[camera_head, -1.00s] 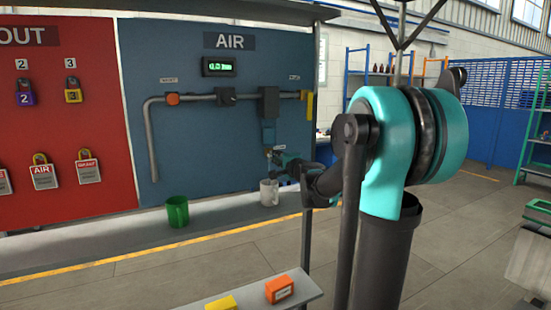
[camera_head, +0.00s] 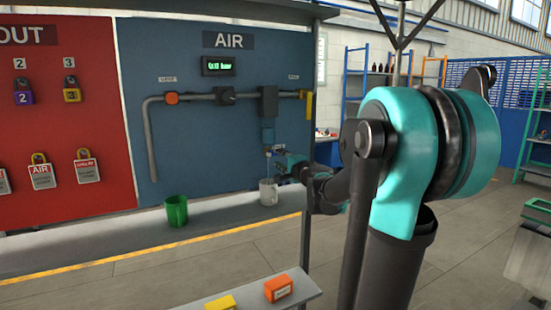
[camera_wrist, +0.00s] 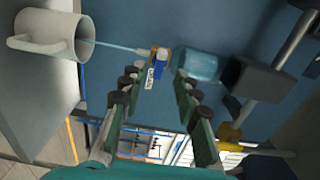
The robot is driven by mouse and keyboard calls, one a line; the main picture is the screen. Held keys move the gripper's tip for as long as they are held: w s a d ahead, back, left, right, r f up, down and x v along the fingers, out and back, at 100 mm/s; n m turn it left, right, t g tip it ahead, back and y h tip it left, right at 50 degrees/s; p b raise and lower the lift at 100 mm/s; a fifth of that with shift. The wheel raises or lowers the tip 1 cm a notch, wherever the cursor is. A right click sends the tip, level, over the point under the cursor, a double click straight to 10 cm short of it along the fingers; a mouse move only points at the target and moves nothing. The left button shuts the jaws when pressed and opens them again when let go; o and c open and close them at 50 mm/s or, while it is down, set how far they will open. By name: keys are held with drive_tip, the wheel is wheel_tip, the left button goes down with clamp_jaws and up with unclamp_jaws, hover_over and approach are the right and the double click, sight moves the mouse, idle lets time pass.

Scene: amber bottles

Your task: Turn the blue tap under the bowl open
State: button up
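The small brass tap with a blue lever (camera_wrist: 157,60) sits beside the translucent blue bowl (camera_wrist: 199,66) in the wrist view, which is turned sideways. A thin pale stream runs from the tap into the mouth of a white mug (camera_wrist: 48,36). My gripper (camera_wrist: 167,78) is open, one finger beside the tap lever and the other by the bowl. Whether the near finger touches the lever I cannot tell. In the head view the bowl (camera_head: 268,136) hangs above the mug (camera_head: 268,194), and my gripper (camera_head: 280,161) is just right of the tap, partly hidden.
A green mug (camera_head: 177,211) stands on the grey shelf (camera_head: 225,210) to the left. Grey pipework (camera_head: 195,98) with an orange knob (camera_head: 172,98) and a yellow handle (camera_head: 308,105) crosses the blue panel. An orange box (camera_head: 278,289) and a yellow box (camera_head: 221,303) lie in front.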

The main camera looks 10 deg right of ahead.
drive_tip(key=v, duration=0.8)
drive_tip(key=s+a+f+n+g, duration=0.45)
drive_tip(key=s+f, duration=0.25)
drive_tip(key=f, duration=0.4)
drive_tip(key=s+a+f+n+g, duration=0.4)
drive_tip(key=s+f+n, duration=0.25)
drive_tip(key=f, duration=0.35)
drive_tip(key=s+d+f+n+g+h, duration=0.1)
drive_tip(key=s+d+f+g+h, duration=0.1)
drive_tip(key=s+d+f, duration=0.2)
drive_tip(key=s+d+f+n+g+h, duration=0.2)
drive_tip(key=s+d+f+h, duration=0.1)
drive_tip(key=s+f, duration=0.6)
drive_tip(key=shift+s+d+f+h, duration=0.25)
drive_tip(key=shift+s+d+h, duration=0.05)
drive_tip(key=shift+s+d, duration=0.55)
